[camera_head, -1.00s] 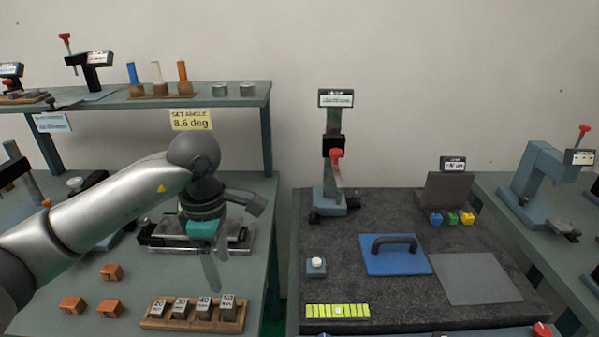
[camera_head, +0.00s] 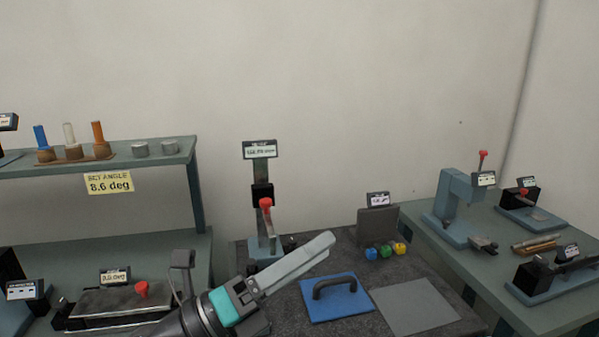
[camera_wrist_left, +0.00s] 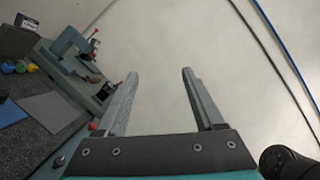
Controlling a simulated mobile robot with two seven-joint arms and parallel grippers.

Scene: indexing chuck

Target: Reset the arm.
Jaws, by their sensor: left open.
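My left gripper (camera_head: 322,248) is low in the middle of the head view, its teal-banded wrist at the bottom edge. Its pale fingers point up and to the right, in front of the dark work surface. In the left wrist view the two fingers (camera_wrist_left: 159,76) are spread apart with nothing between them, and bare wall lies beyond. My right gripper is in neither view.
A gauge stand with a red knob (camera_head: 265,204) rises behind the fingers. A blue plate with a black handle (camera_head: 336,297) and a grey plate (camera_head: 414,306) lie to the right. A left shelf (camera_head: 150,155) and a right bench (camera_head: 480,262) hold devices. The upper wall is clear.

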